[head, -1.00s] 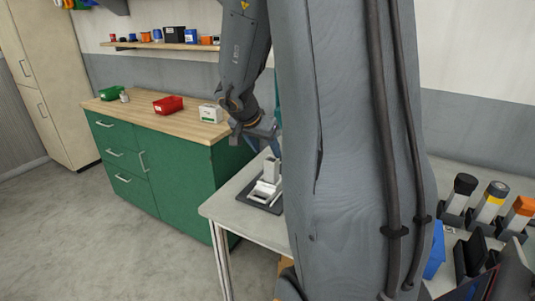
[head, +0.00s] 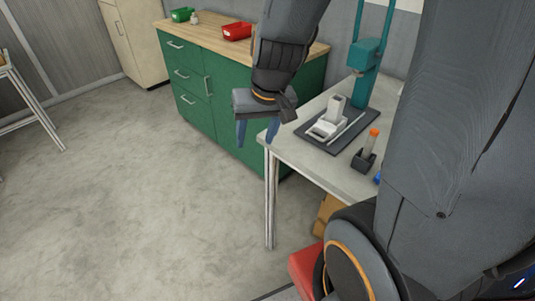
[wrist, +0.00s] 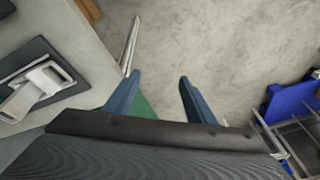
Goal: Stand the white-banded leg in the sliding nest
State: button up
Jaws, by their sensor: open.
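A white fixture (head: 322,128), which looks like the sliding nest, sits on a dark plate (head: 352,133) on the light table. A pale upright block (head: 336,105) rises at its back. The fixture also shows at the left of the wrist view (wrist: 27,97). My gripper (head: 257,138) is open and empty, pointing down beside the table's left end, left of the fixture. In the wrist view its blue fingers (wrist: 160,80) are apart over bare floor. I cannot make out the white-banded leg in the current frames.
An orange-topped post (head: 371,142) stands in a dark holder near the table's front edge. A teal press (head: 366,58) stands behind the plate. A green cabinet (head: 235,105) carries a red bin (head: 237,31). A blue bin (wrist: 290,103) shows right. Open floor lies left.

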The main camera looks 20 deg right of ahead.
jog(key=s+f+n+g+h, duration=0.1)
jog(key=s+g, duration=0.1)
jog(key=s, duration=0.4)
jog(key=shift+d+f, duration=0.15)
jog(key=shift+d, duration=0.1)
